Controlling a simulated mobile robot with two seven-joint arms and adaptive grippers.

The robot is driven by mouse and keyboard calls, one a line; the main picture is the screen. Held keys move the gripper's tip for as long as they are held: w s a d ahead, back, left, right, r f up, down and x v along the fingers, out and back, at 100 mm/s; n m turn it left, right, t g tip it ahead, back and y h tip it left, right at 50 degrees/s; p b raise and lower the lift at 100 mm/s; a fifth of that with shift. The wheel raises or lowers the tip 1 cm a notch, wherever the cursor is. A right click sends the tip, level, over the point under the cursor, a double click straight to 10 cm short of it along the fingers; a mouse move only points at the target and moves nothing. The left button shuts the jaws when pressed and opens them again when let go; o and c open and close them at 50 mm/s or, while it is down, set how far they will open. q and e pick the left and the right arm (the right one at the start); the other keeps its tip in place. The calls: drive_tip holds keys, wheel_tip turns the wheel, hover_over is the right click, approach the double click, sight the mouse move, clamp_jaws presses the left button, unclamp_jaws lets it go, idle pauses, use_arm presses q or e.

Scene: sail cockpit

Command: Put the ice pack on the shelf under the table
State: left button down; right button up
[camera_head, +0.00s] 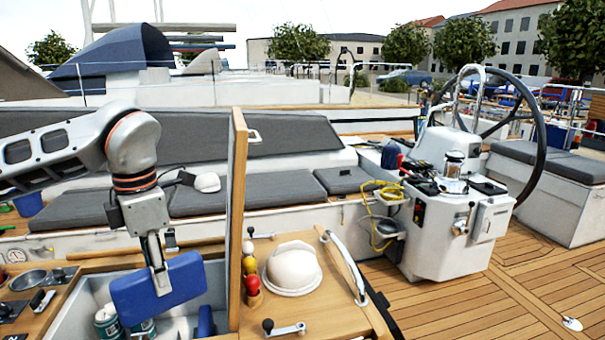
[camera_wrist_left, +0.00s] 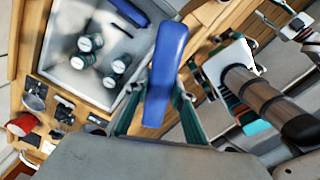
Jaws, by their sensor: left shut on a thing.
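The ice pack is a flat blue block (camera_head: 158,292). My left gripper (camera_head: 158,272) is shut on it from above and holds it over the open cool box (camera_head: 72,318), which has pale walls. In the left wrist view the blue block (camera_wrist_left: 166,62) stands between the two fingers (camera_wrist_left: 158,112). The wooden table (camera_head: 325,312) is to the right of the box, with an upright wooden leaf (camera_head: 237,210) between it and my gripper. The shelf under the table cannot be made out. My right gripper is not seen in the head view.
Several cans (camera_wrist_left: 90,42) and another blue block (camera_head: 205,322) are in the box. A white dome-shaped item (camera_head: 292,268), coloured balls (camera_head: 252,284) and a winch handle (camera_head: 284,328) are on the table. The steering pedestal (camera_head: 440,235) stands further right. Open deck (camera_head: 500,295) is at the lower right.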

sight(156, 298)
use_arm(q)
drive_tip(key=m, duration=0.4)
drive_tip(key=shift+s+f, duration=0.25)
drive_tip(key=shift+f, duration=0.05)
drive_tip(key=shift+s+d+f+m+b, duration=0.1)
drive_tip(key=shift+s+m+b, duration=0.1)
drive_tip(key=shift+m, duration=0.3)
drive_tip(key=shift+s+f+m+b, duration=0.1)
drive_tip(key=shift+m+b, duration=0.05)
drive_tip(key=shift+m, duration=0.35)
drive_tip(key=m, duration=0.3)
drive_tip(key=s+f+m+b, duration=0.1)
drive_tip(key=m, duration=0.3)
drive_tip(key=s+m, duration=0.1)
drive_tip(key=m, duration=0.3)
drive_tip(key=shift+s+d+f, duration=0.15)
drive_tip(key=shift+d+f, duration=0.1)
drive_tip(key=shift+d, duration=0.05)
drive_tip(key=m, duration=0.3)
drive_tip(key=s+m+b, duration=0.1)
drive_tip(key=m, duration=0.1)
drive_tip(key=shift+s+d+f+m, duration=0.1)
drive_tip(key=shift+d+f+m, duration=0.05)
drive_tip(key=shift+f+m, duration=0.2)
